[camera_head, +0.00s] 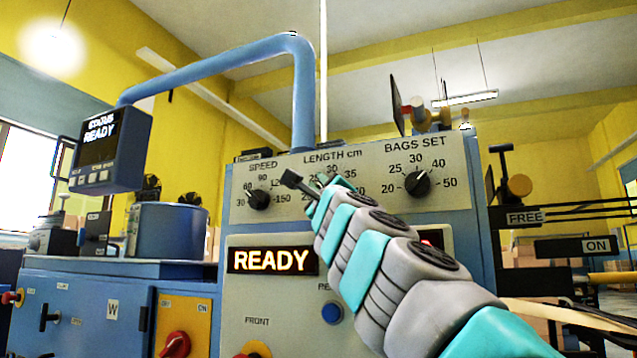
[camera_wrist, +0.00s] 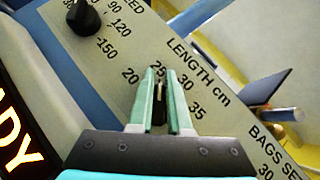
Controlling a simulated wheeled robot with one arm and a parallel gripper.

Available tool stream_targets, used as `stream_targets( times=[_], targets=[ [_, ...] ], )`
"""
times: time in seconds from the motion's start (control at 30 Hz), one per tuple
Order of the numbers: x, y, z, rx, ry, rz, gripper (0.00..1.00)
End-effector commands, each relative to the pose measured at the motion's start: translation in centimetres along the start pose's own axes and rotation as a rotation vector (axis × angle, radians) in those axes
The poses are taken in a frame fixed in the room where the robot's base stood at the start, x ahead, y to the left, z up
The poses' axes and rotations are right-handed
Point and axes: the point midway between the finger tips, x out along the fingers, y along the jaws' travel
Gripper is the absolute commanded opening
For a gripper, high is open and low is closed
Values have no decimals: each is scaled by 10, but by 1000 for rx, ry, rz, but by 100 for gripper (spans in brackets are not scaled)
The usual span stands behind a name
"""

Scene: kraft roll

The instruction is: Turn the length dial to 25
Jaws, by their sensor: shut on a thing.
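The length dial's black knob (camera_wrist: 160,108) sits between the two teal fingers of my gripper (camera_wrist: 165,74) in the wrist view. The fingers are shut on it, one on each side. Its ridge lies along the fingers, its upper end toward the 25 mark, though the fingers crowd the view and the exact setting is hard to read. The marks 20, 30 and 35 show around it. In the head view my gripper (camera_head: 328,182) is at the panel under the words LENGTH cm, and hides the knob and part of its scale.
The speed dial (camera_head: 259,199) is left of my gripper and the bags set dial (camera_head: 418,184) is right, both on the grey panel. A lit READY display (camera_head: 272,261) and a blue button (camera_head: 332,313) are below. A blue pipe (camera_head: 303,95) rises behind the panel.

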Motion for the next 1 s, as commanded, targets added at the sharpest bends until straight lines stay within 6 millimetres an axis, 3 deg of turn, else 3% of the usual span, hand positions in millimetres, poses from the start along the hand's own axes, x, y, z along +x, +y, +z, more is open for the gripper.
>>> stream_targets(
  times=[0.17, 0.2, 0.47, 0.77, 1.0],
  targets=[
    [1, 0, -4, 1, 8, -1, 0],
    [1, 0, -4, 1, 8, -1, 18],
    [1, -1, -4, 1, 7, -2, 46],
    [-4, 0, -2, 0, 3, -1, 46],
    [-35, 0, -4, 1, 3, -4, 46]
  ],
)
